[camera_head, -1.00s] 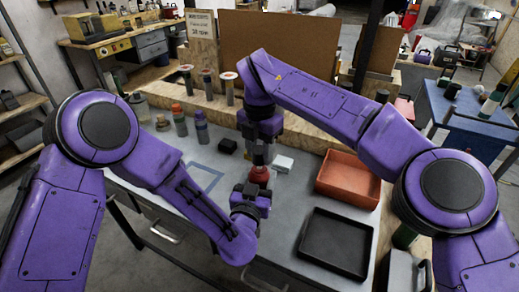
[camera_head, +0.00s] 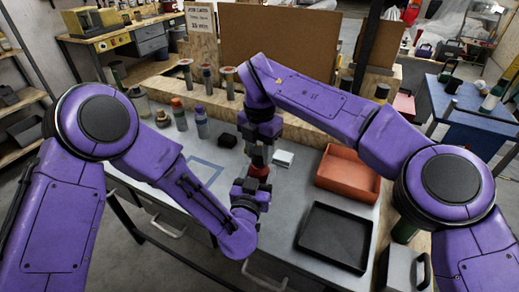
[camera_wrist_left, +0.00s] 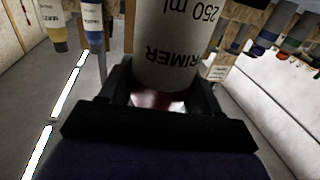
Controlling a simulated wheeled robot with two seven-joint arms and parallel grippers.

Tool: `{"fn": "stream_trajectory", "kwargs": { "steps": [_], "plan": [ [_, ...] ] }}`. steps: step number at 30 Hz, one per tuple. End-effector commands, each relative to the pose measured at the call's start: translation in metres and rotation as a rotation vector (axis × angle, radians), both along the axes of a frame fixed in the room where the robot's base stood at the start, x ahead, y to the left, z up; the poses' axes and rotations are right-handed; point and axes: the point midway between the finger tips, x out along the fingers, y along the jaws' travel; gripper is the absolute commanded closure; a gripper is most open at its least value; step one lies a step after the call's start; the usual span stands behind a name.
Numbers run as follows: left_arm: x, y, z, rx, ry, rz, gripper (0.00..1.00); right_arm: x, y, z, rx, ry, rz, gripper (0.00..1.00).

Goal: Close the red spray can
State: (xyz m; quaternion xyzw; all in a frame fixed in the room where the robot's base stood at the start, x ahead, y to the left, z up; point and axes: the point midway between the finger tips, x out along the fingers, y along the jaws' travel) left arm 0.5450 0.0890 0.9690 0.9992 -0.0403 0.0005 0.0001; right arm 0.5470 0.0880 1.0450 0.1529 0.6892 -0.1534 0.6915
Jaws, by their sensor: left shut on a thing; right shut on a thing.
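A grey-white can (camera_head: 258,157) with a red part (camera_head: 259,170) stands roughly upright between my two grippers, above the grey table. My left gripper (camera_head: 254,183) is shut on the red part from below. In the left wrist view, the can body (camera_wrist_left: 177,45) carries the words PRIMER and 250 ml, and its red part (camera_wrist_left: 155,99) lies between the left jaws (camera_wrist_left: 158,95). My right gripper (camera_head: 262,146) is shut on the grey-white body from above. The jaws hide much of the can, and I cannot tell whether the red part sits fully on the body.
A red-topped can (camera_head: 179,116) and a blue-topped can (camera_head: 201,122) stand at the left. A black block (camera_head: 228,141) and a white box (camera_head: 284,159) lie behind the grippers. An orange bin (camera_head: 347,179) and a black tray (camera_head: 334,238) are at right.

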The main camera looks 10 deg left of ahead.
Motion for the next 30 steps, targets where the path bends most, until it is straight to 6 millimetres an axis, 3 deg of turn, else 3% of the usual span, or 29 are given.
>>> {"fn": "stream_trajectory", "kwargs": {
  "steps": [14, 15, 18, 26, 30],
  "plan": [
    [-0.001, 0.0, -0.002, 0.001, 0.005, -0.001, 0.92, 0.0, 0.0, -0.01, 0.0, 0.0, -0.001, 0.88],
    [-0.001, 0.0, -0.002, 0.001, 0.005, -0.001, 0.92, 0.0, 0.0, -0.01, 0.0, 0.0, -0.002, 0.57],
    [-0.001, 0.0, -0.002, 0.002, 0.005, -0.001, 0.92, 0.0, 0.0, -0.01, 0.0, 0.0, -0.002, 0.3],
    [-0.001, 0.0, -0.002, 0.002, 0.005, -0.001, 0.92, 0.0, 0.0, -0.01, 0.0, 0.0, -0.002, 0.3],
    [-0.001, 0.0, -0.002, 0.002, 0.005, -0.001, 0.92, 0.0, 0.0, 0.004, 0.0, -0.003, -0.003, 0.3]
  ]
}}
